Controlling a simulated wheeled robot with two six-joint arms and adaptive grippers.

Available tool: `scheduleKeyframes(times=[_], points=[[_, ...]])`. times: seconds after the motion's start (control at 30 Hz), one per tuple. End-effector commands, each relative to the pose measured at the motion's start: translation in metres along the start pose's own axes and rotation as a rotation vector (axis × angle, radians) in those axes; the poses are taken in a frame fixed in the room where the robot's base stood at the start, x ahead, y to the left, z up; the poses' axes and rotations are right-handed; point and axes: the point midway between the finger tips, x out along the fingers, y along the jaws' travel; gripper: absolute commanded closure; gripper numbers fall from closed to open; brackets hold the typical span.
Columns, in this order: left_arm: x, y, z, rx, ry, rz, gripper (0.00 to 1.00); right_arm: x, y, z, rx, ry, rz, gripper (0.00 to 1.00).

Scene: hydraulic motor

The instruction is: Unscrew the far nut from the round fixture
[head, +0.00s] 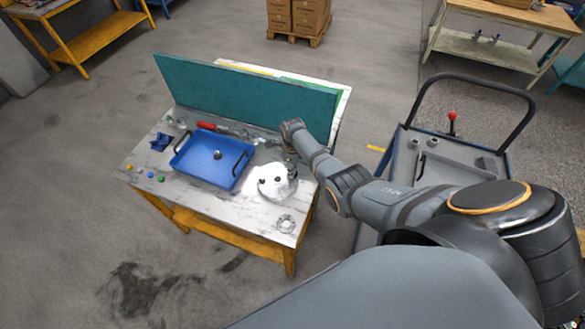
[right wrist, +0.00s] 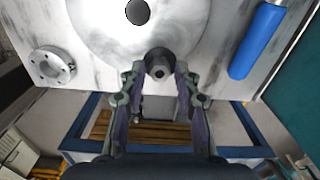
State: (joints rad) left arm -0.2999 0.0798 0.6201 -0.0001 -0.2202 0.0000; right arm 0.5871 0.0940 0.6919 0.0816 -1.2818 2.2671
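The round fixture (head: 270,190) is a bright white disc on the right part of the worktable, with small dark knobs standing on it. My right gripper (head: 291,164) is at its far right edge. In the right wrist view, a dark round nut with a hole (right wrist: 158,64) stands at the disc's rim between the fingertips of that gripper (right wrist: 158,72). The fingers are spread around it, with a narrow gap seeming to show on each side. Another dark knob (right wrist: 138,12) is on the disc (right wrist: 100,25). My left gripper is not in view.
A blue tray (head: 196,175) with a small dark part inside lies left of the fixture. A metal flange ring (head: 286,224) lies near the front corner. A teal panel (head: 240,95) stands along the back. A blue cylinder (right wrist: 257,40) lies beside the disc.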

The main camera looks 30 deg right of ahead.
Motion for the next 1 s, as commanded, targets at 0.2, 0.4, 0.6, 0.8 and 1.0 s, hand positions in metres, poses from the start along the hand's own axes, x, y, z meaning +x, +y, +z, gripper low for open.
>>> scheduleKeyframes(times=[0.2, 0.4, 0.6, 0.8, 1.0], points=[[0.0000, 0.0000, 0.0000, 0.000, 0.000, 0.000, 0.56, 0.0002, 0.0002, -0.0002, -0.001, 0.000, 0.000, 0.77], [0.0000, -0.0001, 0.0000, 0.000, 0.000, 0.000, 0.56, 0.0002, 0.0002, -0.0002, -0.002, 0.000, 0.000, 1.00], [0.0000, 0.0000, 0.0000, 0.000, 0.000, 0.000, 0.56, -0.0002, 0.0002, -0.0002, -0.191, 0.000, 0.000, 1.00], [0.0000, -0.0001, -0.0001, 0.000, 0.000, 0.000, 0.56, -0.0008, 0.0002, -0.0002, -0.478, 0.000, 0.000, 1.00], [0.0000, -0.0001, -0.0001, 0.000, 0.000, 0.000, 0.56, -0.0009, 0.0002, -0.0002, -0.505, 0.000, 0.000, 1.00]])
